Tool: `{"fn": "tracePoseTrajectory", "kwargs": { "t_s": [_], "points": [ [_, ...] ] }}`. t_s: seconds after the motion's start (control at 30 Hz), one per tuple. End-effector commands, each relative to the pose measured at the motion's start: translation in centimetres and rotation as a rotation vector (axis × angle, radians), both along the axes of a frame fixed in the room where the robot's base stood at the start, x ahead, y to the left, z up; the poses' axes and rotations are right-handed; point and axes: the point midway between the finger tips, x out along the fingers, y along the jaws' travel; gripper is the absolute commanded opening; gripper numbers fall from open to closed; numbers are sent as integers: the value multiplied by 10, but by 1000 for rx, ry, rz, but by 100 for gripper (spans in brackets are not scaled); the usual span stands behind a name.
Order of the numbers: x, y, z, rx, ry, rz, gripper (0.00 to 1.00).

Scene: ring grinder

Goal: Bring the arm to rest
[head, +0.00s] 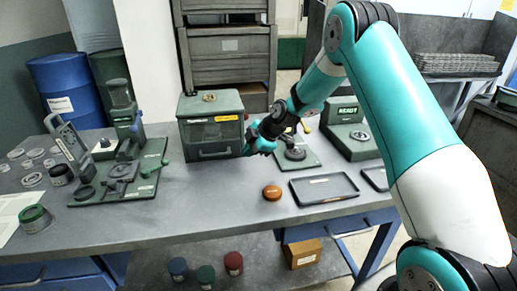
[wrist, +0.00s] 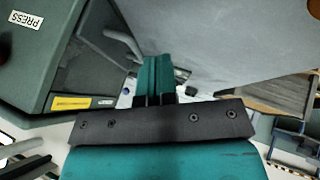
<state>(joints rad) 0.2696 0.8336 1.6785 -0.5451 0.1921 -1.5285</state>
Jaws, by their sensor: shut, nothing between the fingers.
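My teal gripper (head: 258,143) is at the front right corner of the green box in the head view, above the grey bench. Its fingers are together with nothing between them. In the wrist view, my gripper (wrist: 156,65) shows its two teal fingers side by side, close to the box's handle; I cannot tell whether they touch it. The arm is bent and reaches in from the right over the bench.
The green box (head: 195,135) has a yellow label; the wrist view shows "PRESS" on the box (wrist: 50,60). An orange-brown puck (head: 272,192) and a dark tray (head: 324,189) lie in front. A "READY" machine (head: 345,140) stands right, a green fixture (head: 120,180) left.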

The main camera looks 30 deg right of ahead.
Motion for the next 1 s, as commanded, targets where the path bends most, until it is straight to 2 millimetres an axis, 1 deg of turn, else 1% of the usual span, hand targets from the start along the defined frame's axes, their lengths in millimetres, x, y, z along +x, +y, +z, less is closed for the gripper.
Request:
{"fn": "tracePoseTrajectory", "kwargs": {
  "t_s": [0.1, 0.2, 0.33, 0.5, 0.57, 0.67, 0.77, 0.8, 0.87, 0.9, 0.97, 1.0],
  "points": [
    [-11, -5, 18, 1, -2, 7, 0],
    [-17, -10, 29, 0, -2, 8, 0],
    [-22, -14, 37, 1, 2, 8, 0],
    [-24, -15, 40, 2, 3, 7, 0],
    [-26, -11, 44, 7, 11, 5, 0],
    [-41, 12, 62, 36, 59, -21, 0],
    [-77, 54, 91, 87, 164, -82, 0],
    [-97, 73, 104, 107, 220, -117, 0],
    [-134, 100, 122, 133, 309, -179, 0],
    [-160, 116, 132, 146, 369, -223, 0],
    [-202, 137, 144, 161, 458, -295, 0],
    [-230, 147, 151, 165, 513, -344, 0]
  ]
}}
